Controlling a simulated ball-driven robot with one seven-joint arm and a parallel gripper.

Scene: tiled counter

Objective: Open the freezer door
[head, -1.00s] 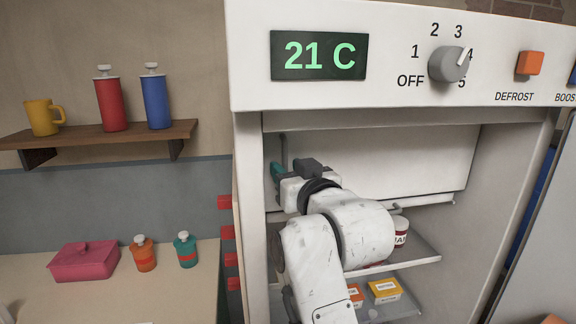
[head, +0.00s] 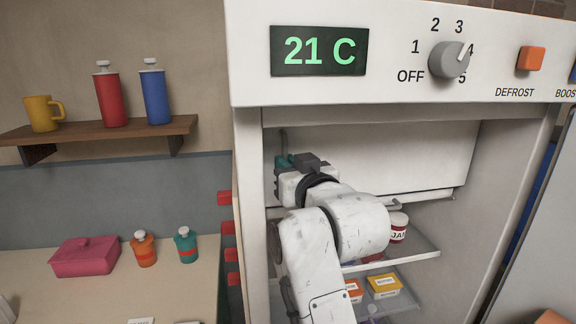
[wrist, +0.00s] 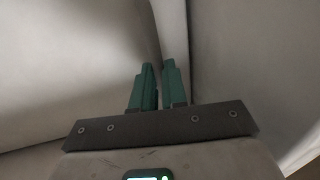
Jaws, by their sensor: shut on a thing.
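The freezer door (head: 400,150) is a pale panel across the top of the open fridge's inside. A thin grey upright piece (head: 283,140) shows at its left end. My gripper (head: 284,162) is at this left end, with green fingers partly hidden by my wrist. In the wrist view my gripper (wrist: 159,82) has its fingers close together, shut on a thin pale part of the freezer door between two light surfaces. Whether this is a handle or the door's edge I cannot tell. My arm hides the door's lower left part.
Below are shelves with a jam jar (head: 398,226) and small boxes (head: 384,285). The fridge's left wall (head: 250,200) is close beside my gripper. The fridge's open outer door (head: 540,240) stands at the right. A control panel (head: 400,60) runs above.

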